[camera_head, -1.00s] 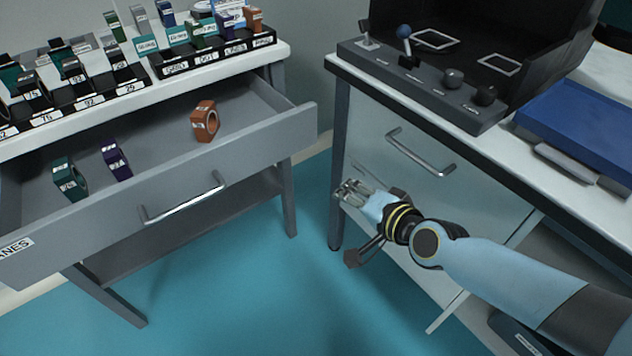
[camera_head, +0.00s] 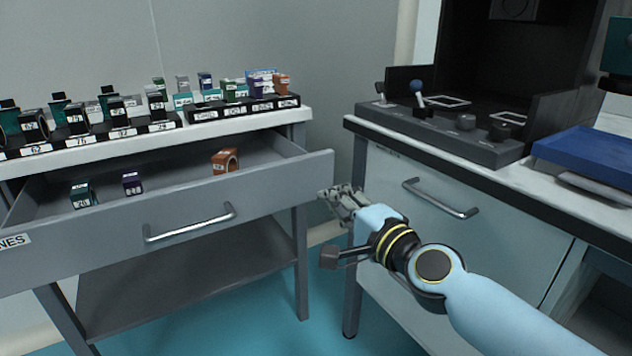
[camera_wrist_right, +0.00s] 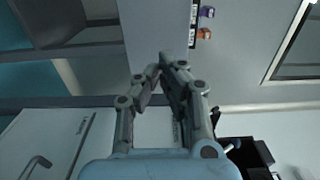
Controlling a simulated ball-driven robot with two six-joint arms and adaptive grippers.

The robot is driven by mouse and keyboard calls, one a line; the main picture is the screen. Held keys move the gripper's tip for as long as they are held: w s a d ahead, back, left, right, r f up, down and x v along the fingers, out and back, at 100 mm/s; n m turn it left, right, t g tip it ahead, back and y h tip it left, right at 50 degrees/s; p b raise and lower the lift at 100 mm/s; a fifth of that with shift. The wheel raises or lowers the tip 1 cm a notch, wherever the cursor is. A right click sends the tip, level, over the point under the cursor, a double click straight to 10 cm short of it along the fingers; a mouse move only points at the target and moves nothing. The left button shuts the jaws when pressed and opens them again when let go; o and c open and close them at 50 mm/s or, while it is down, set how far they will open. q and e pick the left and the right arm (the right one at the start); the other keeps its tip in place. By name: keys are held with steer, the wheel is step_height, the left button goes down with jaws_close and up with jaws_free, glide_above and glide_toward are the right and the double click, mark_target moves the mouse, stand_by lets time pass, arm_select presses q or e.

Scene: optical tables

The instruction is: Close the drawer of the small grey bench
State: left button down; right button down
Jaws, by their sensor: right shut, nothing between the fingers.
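The small grey bench has its drawer (camera_head: 105,236) pulled well out, with a bar handle (camera_head: 190,222) on its front. Inside lie an orange block (camera_head: 225,161), a purple block (camera_head: 132,183) and a dark teal block (camera_head: 82,195). My right gripper (camera_head: 338,193) is shut and empty. In the head view it appears just right of the drawer front's right end; I cannot tell whether they touch. It also shows in the right wrist view (camera_wrist_right: 165,68), fingertips together. My left gripper is not in view.
Labelled racks (camera_head: 245,106) of small blocks stand on the bench top. A second bench (camera_head: 385,185) with its own handle (camera_head: 440,198) stands close on the right, carrying a dark console (camera_head: 440,135) and a blue tray (camera_head: 590,155). A gap lies between the benches.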

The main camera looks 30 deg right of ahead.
mark_target(308, 179)
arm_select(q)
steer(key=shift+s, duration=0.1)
arm_select(e)
steer(key=w, duration=0.6)
steer(key=shift+w+a, duration=0.1)
steer(key=shift+w, duration=0.15)
steer(key=shift+w, duration=0.1)
